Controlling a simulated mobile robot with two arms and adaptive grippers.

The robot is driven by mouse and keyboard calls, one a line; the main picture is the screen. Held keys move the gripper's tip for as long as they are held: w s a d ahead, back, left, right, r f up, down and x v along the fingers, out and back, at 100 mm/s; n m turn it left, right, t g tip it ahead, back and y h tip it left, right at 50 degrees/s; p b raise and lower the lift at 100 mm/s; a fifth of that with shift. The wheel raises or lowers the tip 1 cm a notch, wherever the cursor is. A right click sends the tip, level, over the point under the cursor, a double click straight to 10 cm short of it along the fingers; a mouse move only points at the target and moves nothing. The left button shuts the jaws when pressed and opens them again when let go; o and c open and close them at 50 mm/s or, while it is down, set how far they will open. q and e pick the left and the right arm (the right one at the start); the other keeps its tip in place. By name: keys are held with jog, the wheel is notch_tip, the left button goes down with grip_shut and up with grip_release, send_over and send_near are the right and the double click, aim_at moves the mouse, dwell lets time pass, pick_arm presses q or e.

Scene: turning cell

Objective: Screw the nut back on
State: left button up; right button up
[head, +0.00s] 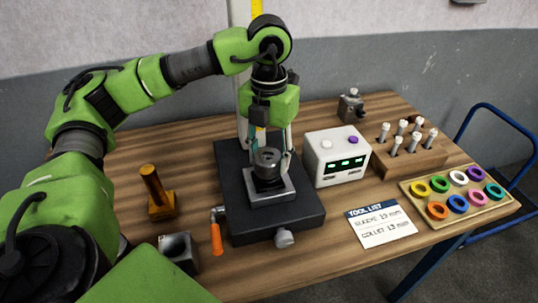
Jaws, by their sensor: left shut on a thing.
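The nut (268,158) is a dark grey round piece with an opening in its top. It is at the top of a dark post above the square metal block (259,199) of the black fixture base (234,213). My left gripper (270,149) comes down from above, with one finger on each side of the nut, and is shut on it. I cannot tell whether the nut touches a thread below, since the join is dark and small. My right gripper is not in view.
A white control box (336,157) stands close right of the fixture. An orange-handled crank (216,238) and a knob (284,239) stick out in front. A brass post (153,185), a grey block (178,250), a tool list card (381,223), a pin rack (410,158) and a coloured ring tray (484,213) surround it.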

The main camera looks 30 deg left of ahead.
pick_arm(q)
jog(key=o, duration=1.3)
jog(key=shift+c, duration=0.2)
jog(key=shift+r, duration=0.1)
notch_tip(320, 180, up, 7)
jog(key=shift+r, duration=0.15)
